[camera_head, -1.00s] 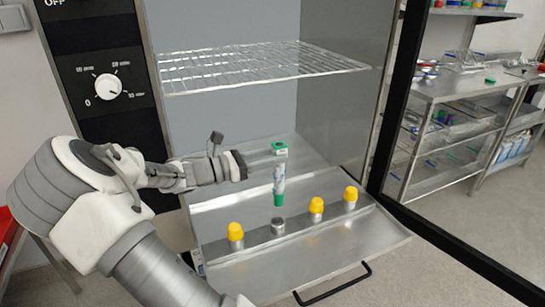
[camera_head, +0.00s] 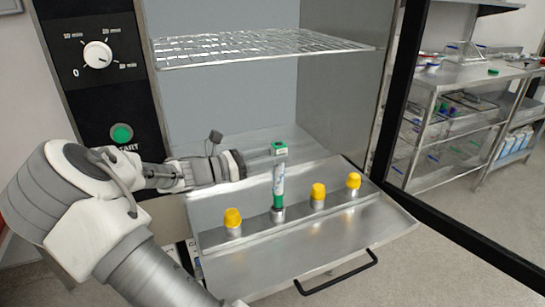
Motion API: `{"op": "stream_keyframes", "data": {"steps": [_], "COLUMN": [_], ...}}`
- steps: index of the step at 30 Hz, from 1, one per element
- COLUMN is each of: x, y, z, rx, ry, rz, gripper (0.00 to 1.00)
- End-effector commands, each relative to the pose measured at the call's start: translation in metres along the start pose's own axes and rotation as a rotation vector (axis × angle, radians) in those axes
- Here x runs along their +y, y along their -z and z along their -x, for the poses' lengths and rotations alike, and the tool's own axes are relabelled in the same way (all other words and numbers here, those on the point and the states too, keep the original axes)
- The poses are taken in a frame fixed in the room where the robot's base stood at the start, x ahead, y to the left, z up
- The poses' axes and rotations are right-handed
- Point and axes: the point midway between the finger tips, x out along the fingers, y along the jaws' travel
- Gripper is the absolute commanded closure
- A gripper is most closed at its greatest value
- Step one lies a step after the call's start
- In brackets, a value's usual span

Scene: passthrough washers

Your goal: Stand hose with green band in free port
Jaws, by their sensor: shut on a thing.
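The hose (camera_head: 279,183) is a pale upright tube with a green top and a green band (camera_head: 278,200) at its lower end. My gripper (camera_head: 278,150) is shut on its green top, reaching in from the left. The lower end of the hose is at the free port (camera_head: 278,214), a short metal stub in the row on the metal tray. The hose looks upright over the port; I cannot tell whether its end is inside or just touching the rim.
Yellow-capped ports stand in the same row, one to the left (camera_head: 233,218) and two to the right (camera_head: 318,196) (camera_head: 353,181). A wire rack (camera_head: 260,46) hangs above my gripper. The tray (camera_head: 330,238) is bare in front, with a black handle (camera_head: 338,275).

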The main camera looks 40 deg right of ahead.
Motion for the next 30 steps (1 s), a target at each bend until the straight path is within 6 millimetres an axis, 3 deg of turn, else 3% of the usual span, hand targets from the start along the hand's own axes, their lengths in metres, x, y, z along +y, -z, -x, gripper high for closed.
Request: {"op": "stream_keyframes", "data": {"steps": [15,30], "x": [0.0,0.0], "y": [0.035,0.041], "z": [0.0,0.0], "rx": [0.0,-0.001], "ry": [0.0,0.001], "rz": [0.0,0.0], "gripper": [1.0,1.0]}}
